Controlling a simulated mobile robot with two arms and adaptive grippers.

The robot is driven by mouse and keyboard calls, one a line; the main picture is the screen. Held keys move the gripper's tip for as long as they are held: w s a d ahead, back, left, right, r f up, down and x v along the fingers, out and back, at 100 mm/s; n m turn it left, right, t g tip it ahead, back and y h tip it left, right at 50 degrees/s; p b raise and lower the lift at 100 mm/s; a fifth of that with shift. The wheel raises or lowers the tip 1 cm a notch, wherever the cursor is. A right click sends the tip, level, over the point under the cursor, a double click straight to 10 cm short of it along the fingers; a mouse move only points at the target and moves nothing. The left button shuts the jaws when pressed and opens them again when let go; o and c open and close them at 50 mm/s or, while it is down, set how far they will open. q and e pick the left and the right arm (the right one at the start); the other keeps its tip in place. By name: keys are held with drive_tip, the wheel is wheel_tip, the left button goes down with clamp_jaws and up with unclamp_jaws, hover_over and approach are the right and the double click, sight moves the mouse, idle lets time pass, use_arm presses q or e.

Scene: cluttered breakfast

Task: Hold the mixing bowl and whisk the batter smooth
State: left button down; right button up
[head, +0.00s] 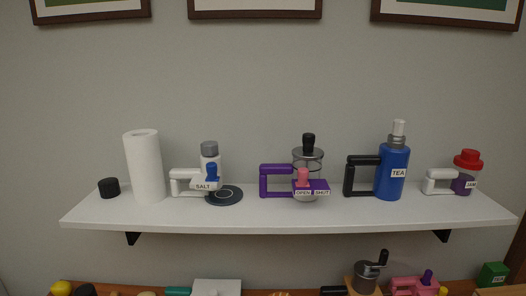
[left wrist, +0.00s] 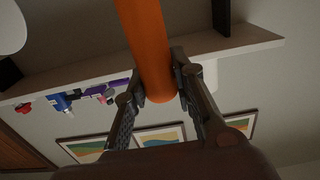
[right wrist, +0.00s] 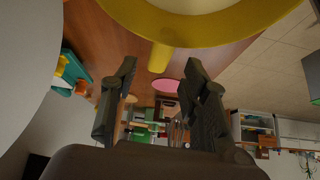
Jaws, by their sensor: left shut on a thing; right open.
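My left gripper (left wrist: 160,82) is shut around a thick orange cylinder (left wrist: 148,40), which looks like a handle. My right gripper (right wrist: 160,70) is open and empty. Ahead of its fingers is a large yellow round thing (right wrist: 190,30), perhaps the mixing bowl. A short yellow handle (right wrist: 159,58) sticks out from it, in line with the gap between the fingers. Neither gripper shows in the head view. Whisk head and batter cannot be made out.
A white wall shelf (head: 290,213) holds a paper roll (head: 146,165), a salt holder (head: 203,186), a purple-handled jar (head: 276,168), a blue tea bottle (head: 391,170) and a jam jar (head: 464,184). A grinder (head: 366,277) and a green tea box (head: 492,274) stand below. A pink disc (right wrist: 170,86) lies beyond my right gripper.

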use_arm(q)
wheel_tip(320, 180, down, 5)
drive_tip(key=b, duration=0.4)
drive_tip(key=shift+r, duration=0.1)
use_arm(e)
drive_tip(key=x, duration=0.7)
drive_tip(key=shift+f, duration=0.1)
use_arm(q)
drive_tip(key=shift+s+f+b, duration=0.1)
drive_tip(key=shift+f+b, duration=0.2)
drive_tip(key=shift+b, duration=0.3)
use_arm(e)
drive_tip(key=shift+a+f, duration=0.45)
drive_tip(key=shift+f, duration=0.05)
drive_tip(key=shift+a+f, duration=0.1)
clamp_jaws()
